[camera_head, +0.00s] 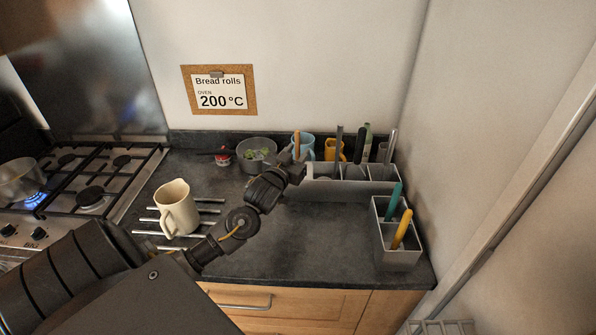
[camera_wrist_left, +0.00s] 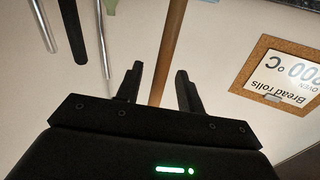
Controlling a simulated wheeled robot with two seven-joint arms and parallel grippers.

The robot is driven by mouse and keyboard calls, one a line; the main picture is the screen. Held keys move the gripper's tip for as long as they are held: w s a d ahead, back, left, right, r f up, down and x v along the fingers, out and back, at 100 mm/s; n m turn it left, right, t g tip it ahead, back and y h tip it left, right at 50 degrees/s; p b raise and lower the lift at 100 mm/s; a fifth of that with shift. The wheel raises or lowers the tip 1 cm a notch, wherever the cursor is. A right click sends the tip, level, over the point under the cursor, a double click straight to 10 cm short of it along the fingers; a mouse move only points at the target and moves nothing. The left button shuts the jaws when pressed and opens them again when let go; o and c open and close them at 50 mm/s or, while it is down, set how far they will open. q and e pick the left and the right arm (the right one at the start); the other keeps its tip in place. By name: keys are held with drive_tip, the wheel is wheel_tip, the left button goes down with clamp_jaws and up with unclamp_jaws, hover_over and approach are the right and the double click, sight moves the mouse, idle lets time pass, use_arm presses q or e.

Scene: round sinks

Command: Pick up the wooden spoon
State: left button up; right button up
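The wooden spoon shows as a thin brown handle (camera_head: 297,143) standing up at the left end of the grey utensil holder (camera_head: 340,190). Its lower end is hidden behind my left gripper (camera_head: 297,170). In the left wrist view the handle (camera_wrist_left: 171,45) runs between the two fingers of my left gripper (camera_wrist_left: 160,80). My right gripper is in neither view.
Other utensils, one a dark-handled tool (camera_head: 366,142), stand in the holder. A caddy (camera_head: 398,257) with teal and yellow handles is at right. A cream jug (camera_head: 176,208), a grey pot (camera_head: 257,153) and a lit hob (camera_head: 90,198) lie left. The front counter is clear.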

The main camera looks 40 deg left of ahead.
use_arm(q)
drive_tip(key=shift+w+a+f, duration=0.15)
drive_tip(key=shift+w+a, duration=0.05)
drive_tip(key=shift+w, duration=0.5)
drive_tip(key=shift+s, duration=0.2)
drive_tip(key=shift+r, duration=0.2)
drive_tip(key=shift+c, duration=0.8)
drive_tip(key=shift+w+f, duration=0.1)
clamp_jaws()
